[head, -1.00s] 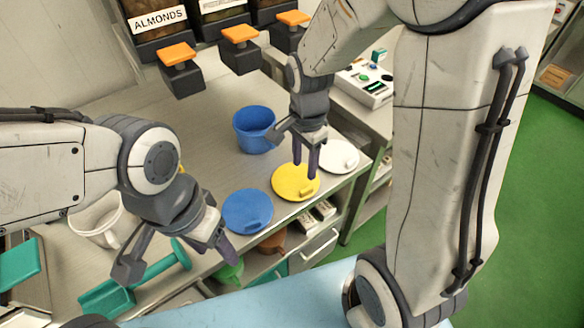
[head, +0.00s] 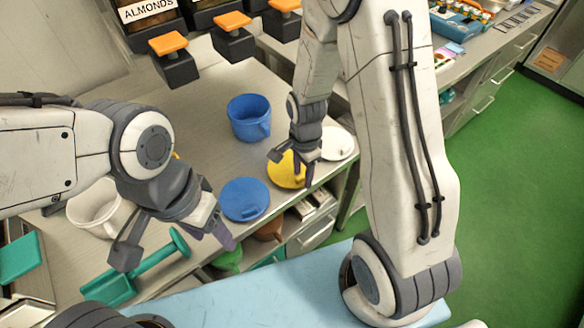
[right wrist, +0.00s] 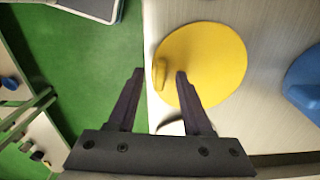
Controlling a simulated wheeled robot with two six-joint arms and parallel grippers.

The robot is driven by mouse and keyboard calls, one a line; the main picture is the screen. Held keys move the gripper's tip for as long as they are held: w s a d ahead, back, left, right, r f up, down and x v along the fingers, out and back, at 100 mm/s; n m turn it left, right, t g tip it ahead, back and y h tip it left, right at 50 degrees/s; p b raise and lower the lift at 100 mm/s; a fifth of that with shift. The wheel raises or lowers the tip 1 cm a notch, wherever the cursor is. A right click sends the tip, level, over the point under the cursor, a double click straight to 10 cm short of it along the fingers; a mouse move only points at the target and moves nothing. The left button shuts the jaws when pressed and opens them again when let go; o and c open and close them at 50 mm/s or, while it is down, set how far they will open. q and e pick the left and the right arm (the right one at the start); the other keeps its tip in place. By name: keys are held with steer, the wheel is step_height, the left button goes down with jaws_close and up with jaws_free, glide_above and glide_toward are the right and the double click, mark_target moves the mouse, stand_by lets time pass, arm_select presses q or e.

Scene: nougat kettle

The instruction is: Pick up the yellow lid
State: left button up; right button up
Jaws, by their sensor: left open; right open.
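The yellow lid (head: 281,172) lies flat on the metal counter between the blue lid (head: 245,200) and the white lid (head: 338,143). It fills the upper middle of the right wrist view (right wrist: 215,60), where its small raised handle shows between the fingertips. My right gripper (head: 304,178) is open and points down over the yellow lid, partly hiding it in the head view. In the right wrist view my right gripper (right wrist: 160,80) holds nothing, and its exact height above the lid is unclear. My left gripper (head: 226,238) is open and empty near the counter's front edge.
A blue pot (head: 249,118) stands behind the lids, and a white pot (head: 95,208) stands at left. A teal scoop-like tool (head: 150,265) lies near my left gripper. Dispensers with orange levers (head: 167,43) hang over the back. Green floor is free at right.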

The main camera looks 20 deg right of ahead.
jaws_close()
steer(key=shift+r, duration=0.15)
